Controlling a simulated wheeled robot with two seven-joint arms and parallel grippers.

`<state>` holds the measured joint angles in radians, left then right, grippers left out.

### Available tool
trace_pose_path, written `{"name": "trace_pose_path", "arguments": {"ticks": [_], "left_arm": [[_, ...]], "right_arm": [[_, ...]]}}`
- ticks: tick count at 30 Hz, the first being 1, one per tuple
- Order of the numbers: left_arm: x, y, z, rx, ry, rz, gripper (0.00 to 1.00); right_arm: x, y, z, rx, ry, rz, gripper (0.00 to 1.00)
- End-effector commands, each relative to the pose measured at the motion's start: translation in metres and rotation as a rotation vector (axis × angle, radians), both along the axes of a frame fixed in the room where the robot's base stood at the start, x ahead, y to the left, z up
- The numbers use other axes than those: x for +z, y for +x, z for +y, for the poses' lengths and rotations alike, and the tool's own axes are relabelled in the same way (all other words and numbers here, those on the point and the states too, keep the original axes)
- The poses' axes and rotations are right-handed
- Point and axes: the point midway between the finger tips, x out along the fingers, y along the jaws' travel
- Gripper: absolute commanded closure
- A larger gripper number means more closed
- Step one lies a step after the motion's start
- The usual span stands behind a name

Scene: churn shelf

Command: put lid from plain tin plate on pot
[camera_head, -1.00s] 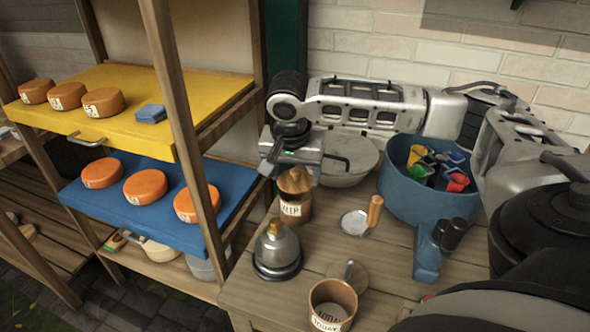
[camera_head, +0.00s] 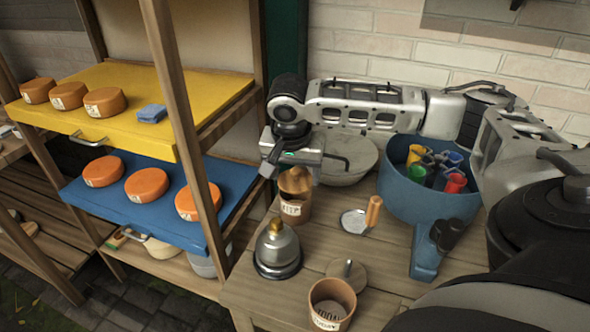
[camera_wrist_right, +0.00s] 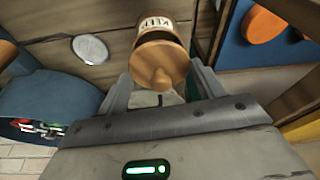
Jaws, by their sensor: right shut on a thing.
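A brown pot labelled KEEP (camera_head: 296,208) stands on the wooden table, with a wooden knobbed lid (camera_head: 295,181) at its mouth; whether the lid is fully seated I cannot tell. My right gripper (camera_wrist_right: 163,88) is at this lid, its fingers on either side, shut on it. The wrist view shows the lid (camera_wrist_right: 160,58) knob towards the camera. Another brown pot (camera_head: 331,305) stands open at the front. A flat disc with an upright peg (camera_head: 348,273) lies behind it. A silver disc (camera_head: 354,222) lies farther back. My left gripper is not in view.
A grey bell-shaped thing with a yellow knob (camera_head: 277,248) stands in front of the KEEP pot. A pale bowl (camera_head: 350,163) and a blue tub (camera_head: 428,204) with coloured things stand behind. A shelf post (camera_head: 181,115) and blue shelf (camera_head: 135,209) are at left.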

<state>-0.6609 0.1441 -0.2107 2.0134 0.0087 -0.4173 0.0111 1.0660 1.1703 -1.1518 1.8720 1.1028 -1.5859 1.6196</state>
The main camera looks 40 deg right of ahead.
Motion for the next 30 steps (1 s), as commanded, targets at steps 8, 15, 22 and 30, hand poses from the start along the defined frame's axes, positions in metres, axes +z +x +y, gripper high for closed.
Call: {"name": "trace_pose_path", "arguments": {"ticks": [8, 15, 22, 30], "left_arm": [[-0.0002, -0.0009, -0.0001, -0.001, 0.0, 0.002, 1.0], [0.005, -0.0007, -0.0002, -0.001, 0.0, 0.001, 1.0], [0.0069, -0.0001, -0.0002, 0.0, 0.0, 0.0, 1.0], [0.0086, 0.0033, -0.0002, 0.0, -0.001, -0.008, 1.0]], "right_arm": [[0.0, 0.0001, 0.0002, 0.0, 0.0, 0.0, 0.54], [-0.0037, -0.0002, 0.0002, 0.0, 0.001, 0.002, 0.54], [-0.0077, 0.0003, 0.0002, -0.001, 0.001, -0.001, 0.54], [-0.0077, 0.0001, 0.0003, 0.0, 0.001, -0.001, 0.54]]}}
